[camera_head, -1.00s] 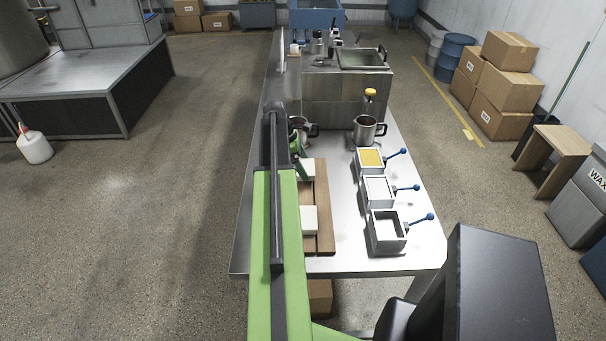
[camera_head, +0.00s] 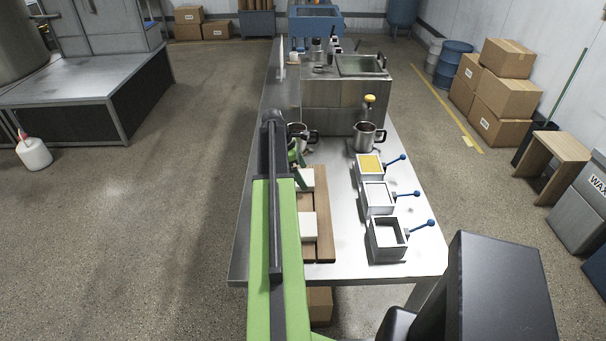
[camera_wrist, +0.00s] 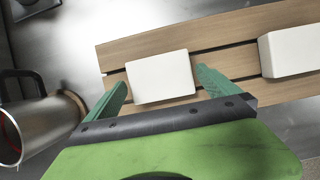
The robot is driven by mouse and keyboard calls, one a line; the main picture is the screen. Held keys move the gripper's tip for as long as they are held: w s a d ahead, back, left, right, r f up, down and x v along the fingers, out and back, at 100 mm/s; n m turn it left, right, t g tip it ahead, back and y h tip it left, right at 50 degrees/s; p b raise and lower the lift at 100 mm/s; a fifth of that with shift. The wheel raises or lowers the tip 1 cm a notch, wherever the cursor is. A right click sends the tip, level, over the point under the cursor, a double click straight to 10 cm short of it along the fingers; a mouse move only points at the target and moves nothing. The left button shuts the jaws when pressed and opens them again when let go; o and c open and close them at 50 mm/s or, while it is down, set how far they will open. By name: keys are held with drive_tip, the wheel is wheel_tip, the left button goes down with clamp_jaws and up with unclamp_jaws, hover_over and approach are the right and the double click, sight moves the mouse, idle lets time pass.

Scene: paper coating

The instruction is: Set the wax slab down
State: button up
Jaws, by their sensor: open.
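A white wax slab (camera_wrist: 160,77) lies flat on a slatted wooden board (camera_wrist: 140,48) in the wrist view. My gripper (camera_wrist: 164,88) is open, with one green finger on each side of this slab. I cannot tell whether either finger touches it. A second white slab (camera_wrist: 292,50) lies on the same board to the right, apart from the gripper. In the head view the far slab (camera_head: 307,179) sits beside my gripper, and the nearer slab (camera_head: 308,226) lies on the board (camera_head: 325,226). My arm hides the left part of the board.
Three square moulds stand in a row on the metal table to the right, one with yellow fill (camera_head: 370,163), then a middle one (camera_head: 376,195) and a near one (camera_head: 387,240). A metal jug (camera_head: 366,137) stands behind them. Another jug (camera_wrist: 38,128) is close left of my gripper.

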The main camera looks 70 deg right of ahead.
drive_tip(key=p+v, duration=0.9)
drive_tip(key=v, duration=0.2)
drive_tip(key=w+a+f+m+t, duration=0.1)
drive_tip(key=w+a, duration=1.1)
drive_tip(key=a, duration=0.4)
drive_tip(key=w+a+m+t, duration=0.1)
drive_tip(key=w+a+t, duration=0.1)
drive_tip(key=w+a, duration=1.2)
drive_tip(key=a+m+t+y, duration=0.1)
drive_tip(key=a+m, duration=0.1)
drive_tip(key=a, duration=3.4)
drive_tip(key=shift+a+f+y, duration=0.3)
drive_tip(key=shift+f, duration=0.1)
